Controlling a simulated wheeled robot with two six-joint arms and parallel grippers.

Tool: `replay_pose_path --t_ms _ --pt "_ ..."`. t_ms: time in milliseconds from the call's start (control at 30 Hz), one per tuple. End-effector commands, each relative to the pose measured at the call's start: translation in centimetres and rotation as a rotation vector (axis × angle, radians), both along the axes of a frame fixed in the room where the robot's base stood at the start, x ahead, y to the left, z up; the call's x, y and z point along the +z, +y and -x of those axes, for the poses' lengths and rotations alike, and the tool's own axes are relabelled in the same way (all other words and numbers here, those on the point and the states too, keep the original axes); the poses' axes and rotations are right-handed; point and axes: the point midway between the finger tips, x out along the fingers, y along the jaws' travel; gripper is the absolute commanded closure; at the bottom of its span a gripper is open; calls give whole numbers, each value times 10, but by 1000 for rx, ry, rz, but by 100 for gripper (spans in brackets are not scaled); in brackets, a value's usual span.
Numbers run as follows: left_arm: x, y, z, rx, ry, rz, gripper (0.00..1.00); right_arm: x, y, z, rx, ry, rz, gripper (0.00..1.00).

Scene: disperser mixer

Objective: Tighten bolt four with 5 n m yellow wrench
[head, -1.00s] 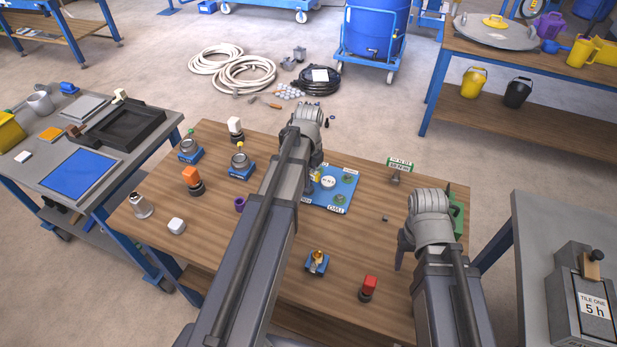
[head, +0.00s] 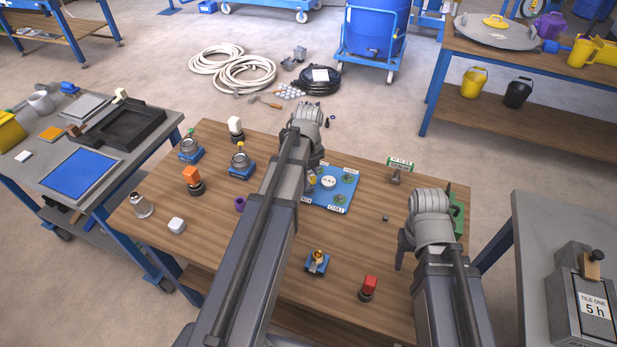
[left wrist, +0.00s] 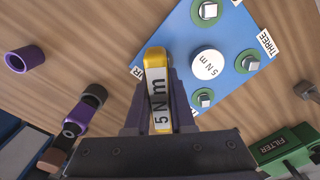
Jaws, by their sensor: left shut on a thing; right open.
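A yellow wrench (left wrist: 156,62) marked "5 N m" is held between the fingers of my left gripper (left wrist: 160,105) in the left wrist view. Its yellow head lies over the edge of a blue plate (left wrist: 225,25). The plate carries a white "5 N m" disc (left wrist: 207,64) and bolts on green rings, one by a "THREE" label (left wrist: 267,43). A label at the wrench head is mostly covered, and any bolt under the head is hidden. My right gripper (head: 402,252) is open, right of the plate.
A green block (head: 456,215) stands by my right arm; the left wrist view shows its "FILTER" label (left wrist: 284,147). A small labelled stand (head: 398,168), a red-topped part (head: 368,287) and a purple ring (head: 239,204) stand on the wooden table.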

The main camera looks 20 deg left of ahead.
Motion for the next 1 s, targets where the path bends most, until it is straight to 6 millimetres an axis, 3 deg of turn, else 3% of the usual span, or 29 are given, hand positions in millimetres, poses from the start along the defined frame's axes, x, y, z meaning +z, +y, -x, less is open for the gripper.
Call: replay_pose_path --t_ms 167,533,867,900,1000 --pt "0 0 0 -32 0 0 100 0 0 0 0 0 0 43" --pt "-1 1 1 -457 1 0 100 -1 0 0 0 0 0 43" --pt "-1 1 1 -499 1 0 100 -1 0 0 0 0 0 43" --pt "-1 1 1 -499 1 0 74 -1 0 0 0 0 0 43" --pt "-1 1 1 -498 1 0 62 -1 0 0 0 0 0 43"
